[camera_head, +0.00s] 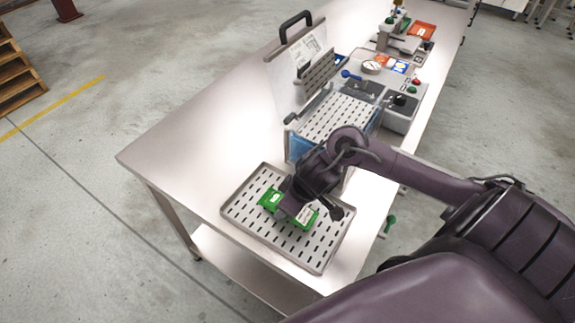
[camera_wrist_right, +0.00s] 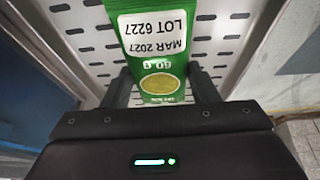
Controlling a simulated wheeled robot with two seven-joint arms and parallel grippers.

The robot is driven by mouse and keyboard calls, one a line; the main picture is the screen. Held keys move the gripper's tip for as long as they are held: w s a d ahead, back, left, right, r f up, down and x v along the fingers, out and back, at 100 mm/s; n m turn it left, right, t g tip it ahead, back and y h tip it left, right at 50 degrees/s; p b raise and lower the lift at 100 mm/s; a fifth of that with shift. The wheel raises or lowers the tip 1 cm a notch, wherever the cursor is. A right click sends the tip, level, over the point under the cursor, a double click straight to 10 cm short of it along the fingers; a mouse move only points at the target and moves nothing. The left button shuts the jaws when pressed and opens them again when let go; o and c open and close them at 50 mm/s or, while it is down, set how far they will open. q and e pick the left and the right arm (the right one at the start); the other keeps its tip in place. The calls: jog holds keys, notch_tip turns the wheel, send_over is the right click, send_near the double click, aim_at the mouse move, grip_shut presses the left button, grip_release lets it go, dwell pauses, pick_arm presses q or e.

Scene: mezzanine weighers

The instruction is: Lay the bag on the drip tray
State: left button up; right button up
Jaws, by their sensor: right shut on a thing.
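The green bag (camera_head: 270,200) with a white date label lies flat over the slotted metal drip tray (camera_head: 325,240), near its middle. My right gripper (camera_head: 297,205) is above the bag and shut on it. In the right wrist view the bag (camera_wrist_right: 160,70) is between the two dark fingers (camera_wrist_right: 161,90), its label reading MAR 2027 LOT 6227. The tray's slots (camera_wrist_right: 225,40) show behind it. Whether the bag touches the tray I cannot tell. My arm hides part of the bag and tray. My left gripper is not in view.
Behind the tray stands a machine with a slotted bed (camera_head: 335,117) and a raised lid (camera_head: 290,75) with a black handle. A gauge (camera_head: 372,67) and a control box (camera_head: 400,112) stand beyond. The steel bench (camera_head: 190,150) is clear to the left of the tray.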

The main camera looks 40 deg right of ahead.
jog(key=shift+f, duration=0.3)
jog(key=shift+f, duration=0.15)
jog(key=o, duration=1)
jog(key=shift+r, duration=0.4)
jog(key=p+v, duration=0.1)
jog(key=v, duration=1)
jog(key=shift+s+d+r+p, duration=0.15)
jog(key=shift+s+r+p, duration=0.1)
jog(key=shift+s+p, duration=0.05)
